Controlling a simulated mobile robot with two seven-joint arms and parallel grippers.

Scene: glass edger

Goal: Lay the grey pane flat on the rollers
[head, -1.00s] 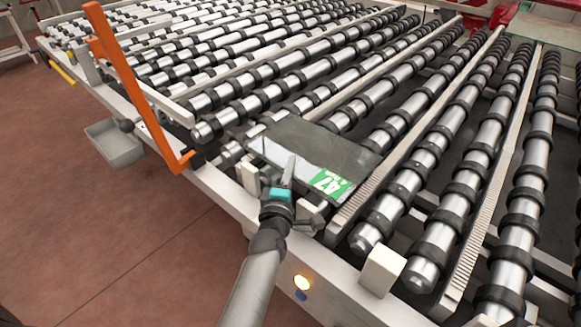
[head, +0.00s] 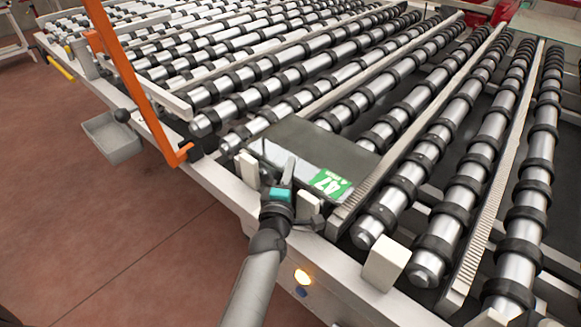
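The grey pane (head: 328,152) is a dark, flat rectangle with a green label marked 47 on its near right corner. It lies roughly level over the rollers (head: 395,130) at the near edge of the machine. I cannot tell whether its whole underside touches them. My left gripper (head: 285,180) is at the pane's near edge, with one finger showing over its top face. The other finger is hidden, so its grip on the pane is not clear. My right gripper is not in view.
An orange upright bar (head: 135,85) stands at the left of the frame. A grey tray (head: 112,137) hangs on the machine's side. White blocks (head: 385,264) sit along the near rail, and a lamp (head: 302,277) glows below it. Rollers to the right are bare.

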